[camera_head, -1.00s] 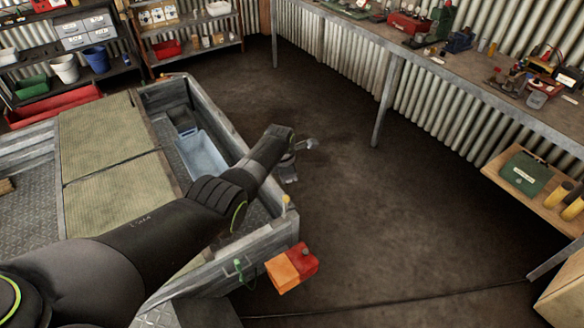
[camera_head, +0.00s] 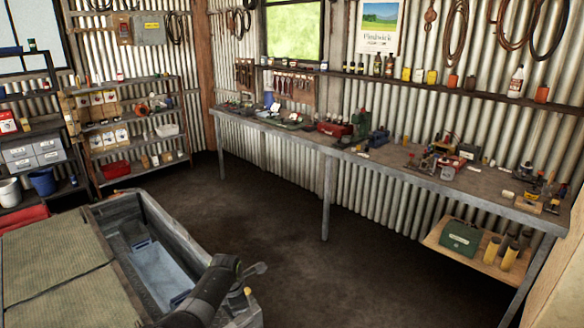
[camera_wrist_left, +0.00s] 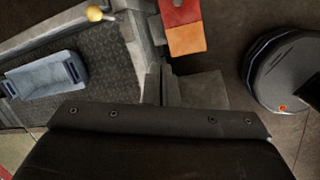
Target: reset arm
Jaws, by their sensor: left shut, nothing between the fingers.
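My left arm comes in at the bottom of the head view, over the corner of the grey trailer (camera_head: 165,222). Only the end of my left gripper (camera_head: 257,269) shows past the wrist, small and partly hidden by it. It is shut and empty. In the left wrist view the dark gripper body (camera_wrist_left: 160,140) fills the bottom, and its fingertips cannot be made out. My right gripper is in neither view.
A blue tub (camera_head: 155,268) lies in the trailer; it also shows in the left wrist view (camera_wrist_left: 48,76). An orange-red trailer light (camera_wrist_left: 184,28) is close by. A long workbench (camera_head: 400,170) lines the wall. Open floor (camera_head: 265,220) lies between.

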